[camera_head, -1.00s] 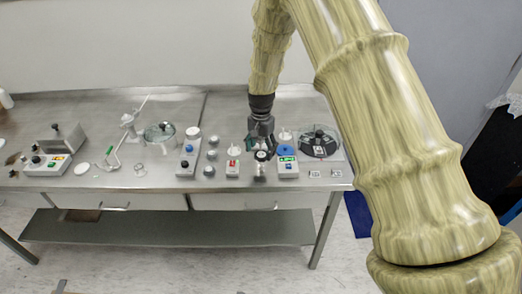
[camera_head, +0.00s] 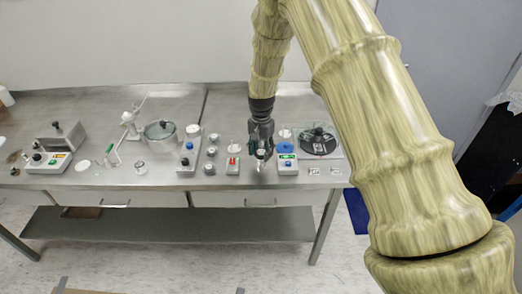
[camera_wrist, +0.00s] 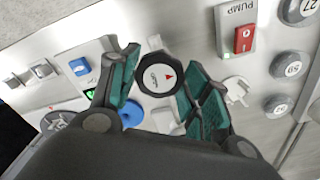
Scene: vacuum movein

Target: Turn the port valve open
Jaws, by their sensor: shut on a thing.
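In the head view my gripper (camera_head: 262,146) points down at the bench between the red-switch box and the blue-knob box, and largely hides the valve.
The box marked PUMP (camera_wrist: 236,28) has a red switch and stands beside the valve. A box with a blue knob (camera_head: 285,147) is on the other side. A round dark device (camera_head: 318,142) lies to the right. Several small weights (camera_head: 210,152) and a glass dish (camera_head: 160,132) stand left.

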